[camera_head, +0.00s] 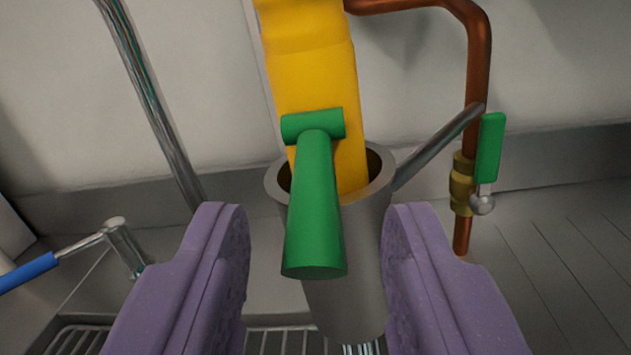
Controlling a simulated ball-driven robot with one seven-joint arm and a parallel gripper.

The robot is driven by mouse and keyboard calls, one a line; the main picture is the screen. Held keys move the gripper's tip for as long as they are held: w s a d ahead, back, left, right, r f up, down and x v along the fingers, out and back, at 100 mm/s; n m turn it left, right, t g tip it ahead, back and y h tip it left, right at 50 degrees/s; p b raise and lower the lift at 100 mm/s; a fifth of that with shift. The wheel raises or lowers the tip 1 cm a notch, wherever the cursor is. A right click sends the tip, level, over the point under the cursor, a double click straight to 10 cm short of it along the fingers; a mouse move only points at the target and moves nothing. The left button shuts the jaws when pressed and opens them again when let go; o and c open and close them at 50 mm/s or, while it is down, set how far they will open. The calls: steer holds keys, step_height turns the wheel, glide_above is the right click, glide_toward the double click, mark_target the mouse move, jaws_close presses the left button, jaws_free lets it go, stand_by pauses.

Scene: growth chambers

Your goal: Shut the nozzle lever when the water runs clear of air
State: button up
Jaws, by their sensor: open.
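The yellow nozzle (307,70) comes down from the top of the head view, and its lower end sits inside a grey cup-like holder (352,260). The green nozzle lever (316,210) has a crossbar hub at the nozzle's front and a thick handle pointing down and towards me. My gripper (314,235) is open, with one purple finger on each side of the lever and holder. Gaps show between both fingers and the lever, so it appears untouched. A little clear, streaky water (362,348) shows below the holder; I cannot tell whether it holds air bubbles.
A copper pipe (478,60) with a brass valve and green handle (489,148) stands at the right. A grey rod (438,148) joins the holder near the pipe. A blue-handled lever (28,272) is at the left. A clear hose (155,100) runs down behind. A grating (285,341) lies below.

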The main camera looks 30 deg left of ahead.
steer(key=shift+w+a, duration=0.2)
steer(key=shift+w, duration=0.3)
jaws_close()
steer(key=shift+r, duration=0.15)
